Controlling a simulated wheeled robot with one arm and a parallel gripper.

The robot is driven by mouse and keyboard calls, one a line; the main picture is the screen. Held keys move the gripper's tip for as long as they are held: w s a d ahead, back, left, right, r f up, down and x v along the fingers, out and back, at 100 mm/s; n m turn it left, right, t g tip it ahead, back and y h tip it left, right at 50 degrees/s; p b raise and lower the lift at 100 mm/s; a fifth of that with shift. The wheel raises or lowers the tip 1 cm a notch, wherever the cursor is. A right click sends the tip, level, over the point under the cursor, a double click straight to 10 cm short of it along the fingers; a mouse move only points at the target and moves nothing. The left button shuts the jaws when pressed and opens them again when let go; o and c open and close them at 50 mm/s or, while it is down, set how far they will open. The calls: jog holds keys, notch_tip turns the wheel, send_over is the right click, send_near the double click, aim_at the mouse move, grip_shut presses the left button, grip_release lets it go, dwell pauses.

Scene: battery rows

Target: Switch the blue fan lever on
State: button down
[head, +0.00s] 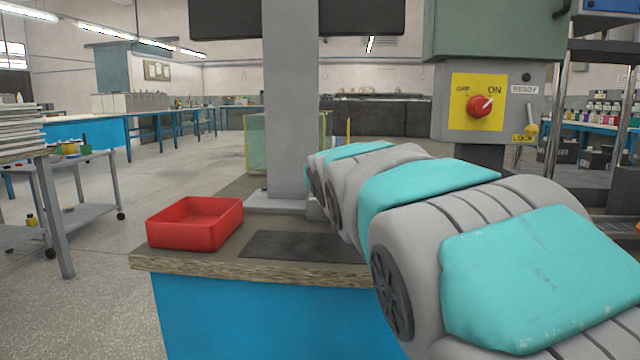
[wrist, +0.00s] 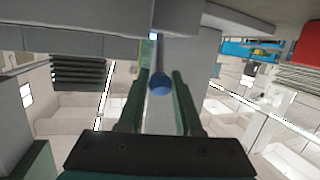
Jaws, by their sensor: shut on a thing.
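The blue ball knob of the fan lever (wrist: 160,84) shows in the middle of the wrist view, with a thin rod running up from it. My gripper (wrist: 160,76) has its two dark green fingers on either side of the knob and is shut on it. The contact itself is hard to make out at this size. In the head view my arm covers the right foreground, and both the gripper and the blue lever are hidden. The lever's on and off marks cannot be seen.
A red tray (head: 195,236) and a dark mat (head: 303,247) lie on the bench by a grey column (head: 291,100). A red rotary knob (head: 479,105) on a yellow ON/OFF plate and a yellow lock lever (head: 532,130) are on the machine at right. A trolley (head: 95,195) stands left.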

jog(key=shift+s+f+t+b, duration=0.2)
jog(key=shift+t+b, duration=0.15)
jog(key=shift+t, duration=0.15)
jog(key=c, duration=0.9)
grip_release()
jog(key=shift+o, duration=0.2)
jog(key=v, duration=0.7)
jog(key=shift+s+p, duration=0.35)
jog(key=shift+p, duration=0.05)
jog(key=shift+s+d, duration=0.1)
jog(key=shift+d, duration=0.05)
